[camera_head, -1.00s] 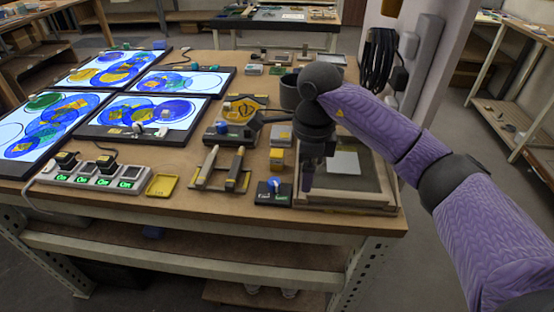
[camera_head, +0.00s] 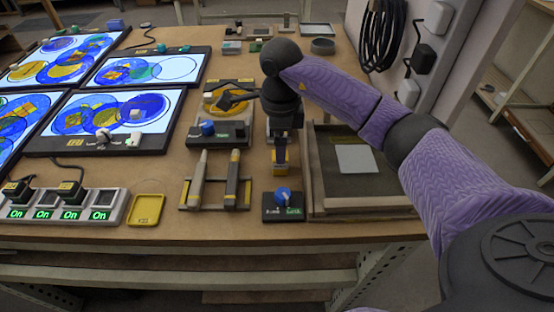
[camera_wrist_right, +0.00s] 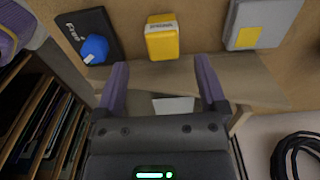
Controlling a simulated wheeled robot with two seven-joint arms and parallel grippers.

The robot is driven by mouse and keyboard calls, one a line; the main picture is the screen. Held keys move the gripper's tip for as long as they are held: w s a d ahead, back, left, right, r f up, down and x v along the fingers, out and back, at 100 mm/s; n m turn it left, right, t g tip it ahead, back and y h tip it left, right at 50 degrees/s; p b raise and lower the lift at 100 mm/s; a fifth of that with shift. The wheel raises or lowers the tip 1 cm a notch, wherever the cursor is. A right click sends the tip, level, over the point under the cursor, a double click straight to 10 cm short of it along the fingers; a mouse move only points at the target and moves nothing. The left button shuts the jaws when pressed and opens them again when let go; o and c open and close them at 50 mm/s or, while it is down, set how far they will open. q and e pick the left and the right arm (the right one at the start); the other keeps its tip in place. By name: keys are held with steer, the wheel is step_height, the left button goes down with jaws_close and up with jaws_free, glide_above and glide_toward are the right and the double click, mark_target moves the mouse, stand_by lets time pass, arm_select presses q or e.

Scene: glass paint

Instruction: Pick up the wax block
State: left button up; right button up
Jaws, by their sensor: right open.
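My left gripper is not in view.
The blue-knob switch (camera_wrist_right: 94,47) and a grey block with a yellow patch (camera_wrist_right: 264,20) flank the block. The wood-rimmed tray (camera_head: 365,205) is to its right. A rack with two upright-looking sticks (camera_head: 213,207) is left. A yellow dish (camera_head: 146,209) lies near the front edge.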

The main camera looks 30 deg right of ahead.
step_height(320, 180, down, 5)
steer(key=shift+w+d+f+b, duration=0.1)
steer(key=shift+b, duration=0.6)
steer(key=shift+f, duration=0.4)
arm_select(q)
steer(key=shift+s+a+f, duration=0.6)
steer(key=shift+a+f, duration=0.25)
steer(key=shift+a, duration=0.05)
arm_select(e)
steer(key=shift+r, duration=0.1)
jaws_close()
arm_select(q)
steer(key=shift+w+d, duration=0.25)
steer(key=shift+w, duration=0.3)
arm_select(e)
step_height(320, 180, up, 9)
steer(key=p, duration=0.2)
steer(key=shift+r+p, duration=0.1)
steer(key=shift+p, duration=0.2)
steer(key=shift+r, duration=0.45)
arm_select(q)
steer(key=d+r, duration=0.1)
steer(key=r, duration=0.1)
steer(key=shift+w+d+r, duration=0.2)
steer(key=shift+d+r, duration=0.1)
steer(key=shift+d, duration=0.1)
